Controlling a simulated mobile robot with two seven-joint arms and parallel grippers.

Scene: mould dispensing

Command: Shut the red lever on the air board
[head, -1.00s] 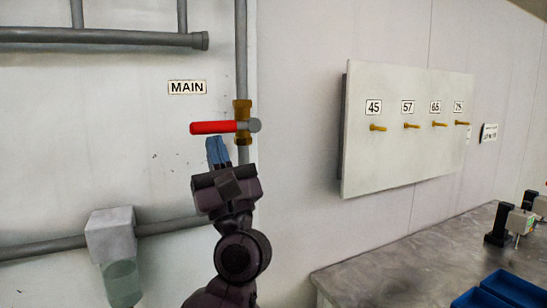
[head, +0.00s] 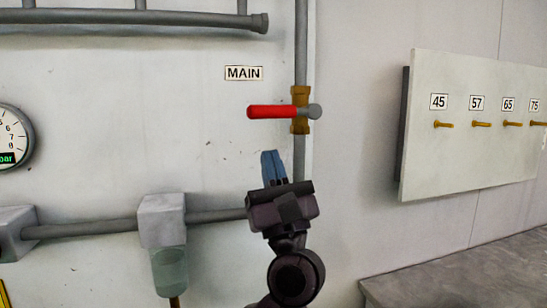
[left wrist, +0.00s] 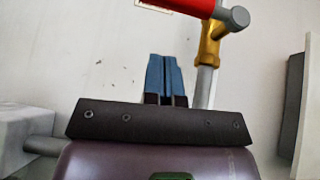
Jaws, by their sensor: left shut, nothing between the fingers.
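The red lever (head: 273,111) lies level, pointing left from its brass valve (head: 300,110) on the vertical grey pipe, below the MAIN label (head: 244,73). It lies across the pipe. My left gripper (head: 272,153) is below the lever with its blue fingers pointing up, shut and empty, with a gap between fingertips and lever. In the left wrist view the shut fingers (left wrist: 165,58) are at the middle. The red lever (left wrist: 196,5) and brass valve (left wrist: 209,45) show at the top, right of the fingers. My right gripper is not in view.
A pressure gauge (head: 12,137) is at the left edge. A grey pipe with a filter unit (head: 162,220) runs along the wall at lower left. A panel (head: 465,160) with several numbered brass pegs hangs at right, above a grey bench (head: 470,270).

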